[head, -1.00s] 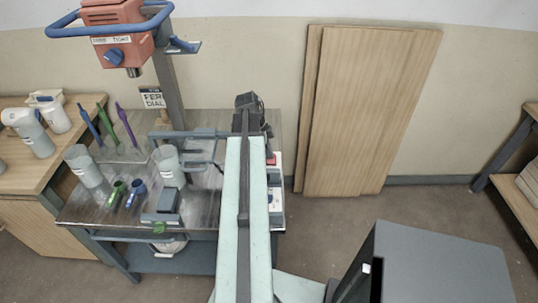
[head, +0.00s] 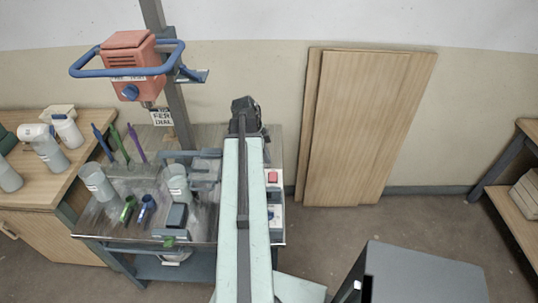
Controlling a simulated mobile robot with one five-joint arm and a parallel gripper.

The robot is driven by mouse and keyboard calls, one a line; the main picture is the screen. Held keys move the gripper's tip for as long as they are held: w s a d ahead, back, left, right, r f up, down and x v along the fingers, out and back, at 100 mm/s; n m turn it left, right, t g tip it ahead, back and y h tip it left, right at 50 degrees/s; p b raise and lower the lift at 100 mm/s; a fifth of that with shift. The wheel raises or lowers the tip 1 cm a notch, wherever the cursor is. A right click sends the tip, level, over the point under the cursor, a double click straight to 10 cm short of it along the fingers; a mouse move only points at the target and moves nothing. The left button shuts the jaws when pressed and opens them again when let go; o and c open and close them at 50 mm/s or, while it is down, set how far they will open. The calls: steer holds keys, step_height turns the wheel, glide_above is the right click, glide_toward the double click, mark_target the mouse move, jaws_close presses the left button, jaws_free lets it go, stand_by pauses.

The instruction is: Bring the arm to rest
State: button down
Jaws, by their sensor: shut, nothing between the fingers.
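My pale green arm runs from the bottom middle of the head view up over the right part of the metal bench. My gripper (head: 244,106) is the small dark piece at its far end, above the bench's back edge. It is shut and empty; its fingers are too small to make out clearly. The arm hides part of the bench beneath it.
The metal bench (head: 215,232) holds grey cups (head: 97,183), coloured tools and a small box with a red button (head: 272,177). Wooden boards (head: 365,130) lean on the wall. A grey cabinet (head: 430,275) is at lower right.

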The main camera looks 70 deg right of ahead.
steer(key=p+v, duration=0.1)
steer(key=v, duration=0.2)
steer(key=shift+a+r+p, duration=0.3)
steer(key=shift+a+p, duration=0.1)
